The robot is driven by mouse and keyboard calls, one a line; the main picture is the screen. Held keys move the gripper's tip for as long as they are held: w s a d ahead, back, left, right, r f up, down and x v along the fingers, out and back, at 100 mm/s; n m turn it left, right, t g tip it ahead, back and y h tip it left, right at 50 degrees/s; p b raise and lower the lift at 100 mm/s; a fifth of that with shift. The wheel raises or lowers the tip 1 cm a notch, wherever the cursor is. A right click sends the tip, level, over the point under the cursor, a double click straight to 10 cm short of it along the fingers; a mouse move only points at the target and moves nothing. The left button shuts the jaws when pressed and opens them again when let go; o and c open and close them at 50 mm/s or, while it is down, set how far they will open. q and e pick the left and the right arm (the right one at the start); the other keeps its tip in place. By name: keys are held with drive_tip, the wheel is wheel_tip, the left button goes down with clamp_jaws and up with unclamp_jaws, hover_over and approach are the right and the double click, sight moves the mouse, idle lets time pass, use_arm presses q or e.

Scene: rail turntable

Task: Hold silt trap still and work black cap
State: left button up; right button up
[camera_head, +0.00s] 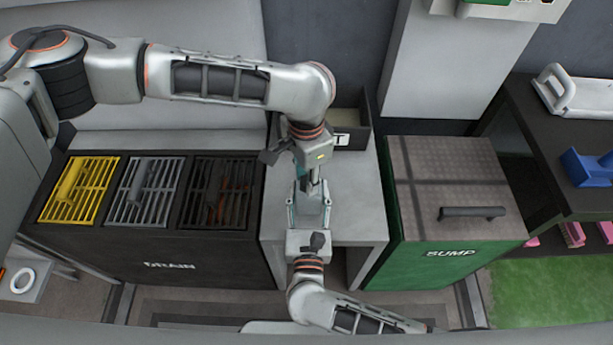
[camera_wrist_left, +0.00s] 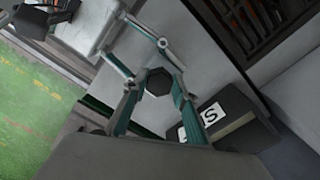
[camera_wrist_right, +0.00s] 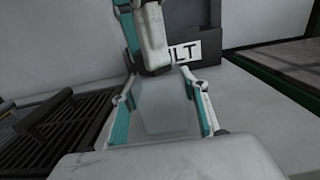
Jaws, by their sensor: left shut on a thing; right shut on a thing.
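The silt trap (camera_head: 311,211) is a grey body above the light bench, between the fingers of my right gripper. In the right wrist view the silt trap (camera_wrist_right: 160,108) sits between the teal fingers of my right gripper (camera_wrist_right: 162,105), which is shut on it. The black cap (camera_wrist_left: 158,82) shows in the left wrist view as a dark hexagonal piece between the fingers of my left gripper (camera_wrist_left: 154,85), shut on it. In the head view my left gripper (camera_head: 313,178) reaches down over the silt trap's far end and hides the cap.
A dark bin (camera_head: 352,122) with a partly hidden label stands behind on the bench (camera_head: 355,205). The drain unit (camera_head: 165,255) with yellow, grey and dark grates is at left. The green sump box (camera_head: 445,262) with a handled lid is at right.

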use_arm(q)
drive_tip(key=m, duration=0.5)
drive_tip(key=shift+w+m, duration=0.15)
drive_tip(key=shift+m, duration=0.15)
drive_tip(key=shift+m, duration=0.3)
drive_tip(key=m, duration=0.4)
drive_tip(key=shift+w+m, duration=0.15)
drive_tip(key=shift+m, duration=0.25)
drive_tip(key=o, duration=1.3)
drive_tip(key=shift+o, duration=0.2)
drive_tip(key=shift+r, duration=0.1)
wheel_tip(320, 180, up, 12)
